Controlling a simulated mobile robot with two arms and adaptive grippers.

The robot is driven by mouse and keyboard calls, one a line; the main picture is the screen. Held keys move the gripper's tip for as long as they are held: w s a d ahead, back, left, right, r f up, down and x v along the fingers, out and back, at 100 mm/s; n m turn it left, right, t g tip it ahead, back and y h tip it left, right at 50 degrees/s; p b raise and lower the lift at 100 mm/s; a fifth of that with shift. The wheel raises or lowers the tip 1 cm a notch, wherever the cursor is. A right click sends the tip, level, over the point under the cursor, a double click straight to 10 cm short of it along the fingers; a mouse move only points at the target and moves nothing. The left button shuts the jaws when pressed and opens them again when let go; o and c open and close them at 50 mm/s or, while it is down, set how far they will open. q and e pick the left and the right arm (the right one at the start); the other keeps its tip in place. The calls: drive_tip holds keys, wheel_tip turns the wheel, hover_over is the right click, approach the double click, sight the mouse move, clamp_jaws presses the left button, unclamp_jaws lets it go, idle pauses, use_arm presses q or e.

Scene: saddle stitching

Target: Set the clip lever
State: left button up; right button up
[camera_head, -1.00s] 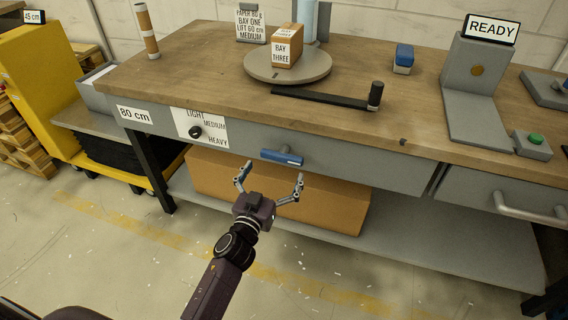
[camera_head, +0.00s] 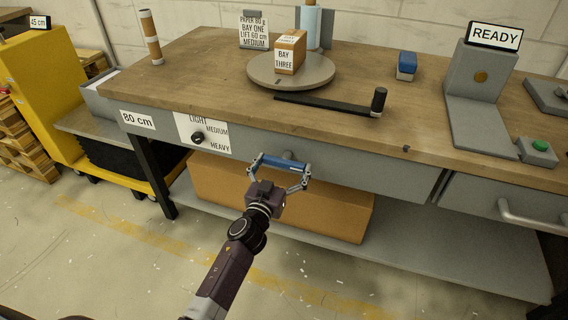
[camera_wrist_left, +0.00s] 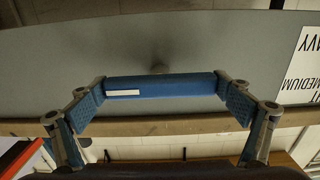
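The blue bar-shaped lever (camera_head: 285,163) sits on the bench's grey front panel, right of the weight dial. I take it for the clip lever. My left gripper (camera_head: 283,168) is up at it, with one finger at each end of the bar. In the left wrist view, the blue bar (camera_wrist_left: 160,88) with a white mark lies level between the two fingertips (camera_wrist_left: 161,92). The fingers are spread wide; any gap at the bar's ends is too small to tell. My right gripper is not in view.
A black dial (camera_head: 198,137) on a LIGHT/MEDIUM/HEAVY plate is left of the lever. A cardboard box (camera_head: 330,218) lies on the shelf below. A black crank arm (camera_head: 335,104) lies above on the wooden top (camera_head: 190,80). A drawer handle (camera_head: 530,220) juts out at right.

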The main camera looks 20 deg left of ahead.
use_arm(q)
drive_tip(key=shift+m, duration=0.4)
drive_tip(key=shift+c, duration=0.5)
drive_tip(key=shift+m, duration=0.6)
drive_tip(key=m, duration=0.2)
drive_tip(key=shift+m, duration=0.3)
drive_tip(key=m, duration=0.3)
drive_tip(key=shift+m+b, duration=0.3)
drive_tip(key=m, duration=0.9)
drive_tip(key=shift+m+b, duration=0.3)
drive_tip(key=shift+b, duration=0.1)
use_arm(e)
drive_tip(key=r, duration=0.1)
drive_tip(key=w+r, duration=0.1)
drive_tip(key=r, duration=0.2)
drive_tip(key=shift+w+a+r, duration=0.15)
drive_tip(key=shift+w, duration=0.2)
